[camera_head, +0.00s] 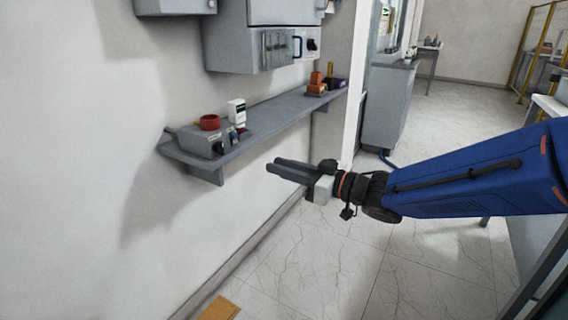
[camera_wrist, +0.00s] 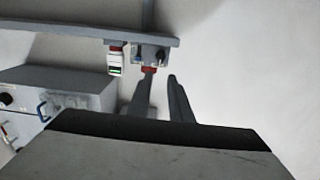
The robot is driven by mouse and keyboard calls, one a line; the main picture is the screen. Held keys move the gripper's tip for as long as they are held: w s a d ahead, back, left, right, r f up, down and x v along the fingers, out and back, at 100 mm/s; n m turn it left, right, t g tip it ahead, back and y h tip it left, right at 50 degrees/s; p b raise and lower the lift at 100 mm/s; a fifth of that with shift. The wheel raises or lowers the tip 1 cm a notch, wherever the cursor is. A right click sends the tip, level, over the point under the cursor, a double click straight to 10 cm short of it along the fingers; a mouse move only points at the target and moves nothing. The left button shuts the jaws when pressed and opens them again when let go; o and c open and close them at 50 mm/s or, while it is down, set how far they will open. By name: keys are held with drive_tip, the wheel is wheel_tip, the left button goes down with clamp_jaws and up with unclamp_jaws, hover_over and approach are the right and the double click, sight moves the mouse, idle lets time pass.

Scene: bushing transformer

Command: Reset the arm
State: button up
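My arm is blue and reaches in from the right in the head view. My gripper (camera_head: 272,168) has two dark fingers that point left toward the wall, in the air in front of the grey wall shelf and lower than it. The fingers also show in the wrist view (camera_wrist: 161,78), with a gap between them and nothing held. In the wrist view the picture appears upside down, and the shelf lies beyond the fingertips.
The grey shelf (camera_head: 262,119) carries a grey control box (camera_head: 201,144), a red ring-shaped part (camera_head: 209,122), a white device (camera_head: 237,111) and orange blocks (camera_head: 316,88). A grey cabinet (camera_head: 262,45) hangs above. Floor below my gripper is mostly clear, with a brown piece (camera_head: 219,308) near the wall.

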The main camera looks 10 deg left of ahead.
drive_tip(key=w+d+f+m+t+h, duration=0.15)
drive_tip(key=d+m+t+h, duration=0.35)
drive_tip(key=d, duration=0.8)
drive_tip(key=w+d+f+m+t+h, duration=0.15)
drive_tip(key=d+m+h, duration=0.25)
drive_tip(key=d+h, duration=0.7)
drive_tip(key=s+d+f+m+g, duration=0.2)
drive_tip(key=s+d, duration=0.3)
drive_tip(key=d, duration=0.5)
drive_tip(key=s+d+f+g, duration=0.1)
drive_tip(key=s+f+g, duration=0.1)
drive_tip(key=s, duration=0.5)
drive_tip(key=s+d+f+m+g, duration=0.1)
drive_tip(key=s+d+f+g, duration=0.1)
drive_tip(key=s, duration=0.5)
drive_tip(key=s+d+f+m+g, duration=0.1)
drive_tip(key=s+d+f+g, duration=0.1)
drive_tip(key=s, duration=0.5)
drive_tip(key=shift+f+g+h, duration=0.3)
drive_tip(key=shift+f+g, duration=0.05)
drive_tip(key=shift+f, duration=0.55)
drive_tip(key=shift+s, duration=0.1)
